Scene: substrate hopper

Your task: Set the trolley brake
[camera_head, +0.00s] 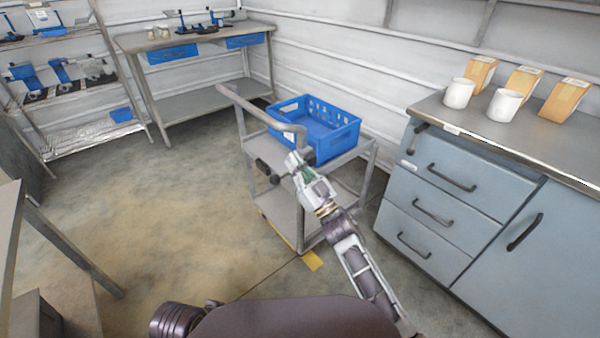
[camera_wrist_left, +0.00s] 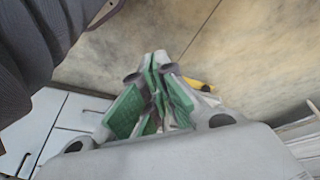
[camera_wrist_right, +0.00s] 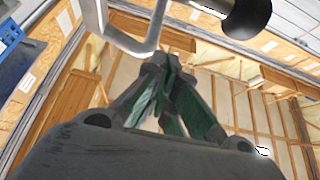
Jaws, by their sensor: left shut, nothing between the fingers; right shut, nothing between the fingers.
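The grey trolley (camera_head: 285,208) stands in the middle of the head view, with a push handle (camera_head: 262,110) along its left end. Dark round knobs (camera_head: 268,172) show at that end; I cannot tell which part is the brake. My right gripper (camera_head: 293,158) is shut and empty beside the handle's near end, close to the knobs. In the right wrist view the right gripper (camera_wrist_right: 170,68) points up, with a bent grey tube (camera_wrist_right: 130,42) by its fingertips and a black knob (camera_wrist_right: 246,16) above right. My left gripper (camera_wrist_left: 158,62) is shut and empty over the floor.
A blue crate (camera_head: 348,139) sits on the trolley's top. A blue-grey drawer cabinet (camera_head: 440,210) with cups and bags stands to the right. A workbench (camera_head: 205,98) and shelving stand behind. The floor left of the trolley is clear.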

